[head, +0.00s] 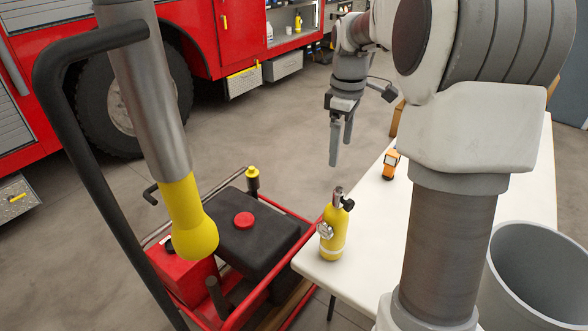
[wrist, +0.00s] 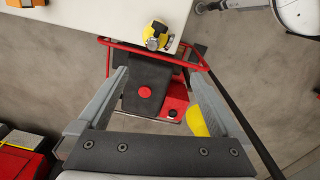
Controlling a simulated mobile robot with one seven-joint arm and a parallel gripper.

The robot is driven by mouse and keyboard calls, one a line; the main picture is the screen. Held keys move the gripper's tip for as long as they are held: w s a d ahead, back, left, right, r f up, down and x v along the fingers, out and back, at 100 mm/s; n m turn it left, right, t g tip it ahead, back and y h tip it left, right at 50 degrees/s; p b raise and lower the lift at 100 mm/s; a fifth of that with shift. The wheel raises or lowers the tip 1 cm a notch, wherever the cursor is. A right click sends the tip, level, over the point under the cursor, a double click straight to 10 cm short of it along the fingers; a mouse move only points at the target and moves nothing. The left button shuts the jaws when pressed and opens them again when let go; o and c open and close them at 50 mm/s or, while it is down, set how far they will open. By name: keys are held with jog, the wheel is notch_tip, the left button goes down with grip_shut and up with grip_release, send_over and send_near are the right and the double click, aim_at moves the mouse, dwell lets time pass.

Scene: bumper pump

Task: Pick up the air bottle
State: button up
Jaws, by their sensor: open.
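The air bottle (head: 333,237) is a yellow cylinder with a grey valve, a black knob and a round gauge. It stands upright near the left corner of the white table (head: 320,272). In the wrist view the air bottle (wrist: 157,36) shows from above at the table's edge, beyond my fingertips. My gripper (head: 341,143) is open and empty, pointing down, above and behind the bottle in the head view. In the wrist view my gripper (wrist: 157,88) has its fingers wide apart, with the cart below between them. Nothing touches the bottle.
A red-framed cart (head: 290,280) with a black box (head: 262,245) and red button stands left of the table. A small orange device (head: 390,164) lies on the table behind the bottle. A grey bin (head: 540,280) is at right. A red truck (head: 180,40) stands behind.

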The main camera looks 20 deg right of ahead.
jog(key=n, duration=0.1)
send_over(338, 205)
jog(key=w+d, duration=0.1)
jog(key=w, duration=0.1)
notch_tip(338, 205, down, 4)
jog(key=shift+g, duration=0.4)
notch_tip(338, 205, down, 12)
jog(key=shift+d+f+b, duration=0.15)
jog(key=shift+f+b, duration=0.1)
jog(key=shift+b, duration=0.45)
jog(key=shift+s+a+f, duration=0.1)
jog(key=shift+f, duration=1.25)
jog(key=shift+s+a+f, duration=0.1)
jog(key=shift+f, duration=1.2)
jog(key=shift+c, duration=0.3)
grip_shut()
jog(key=shift+w+r, duration=0.1)
jog(key=shift+r, duration=0.05)
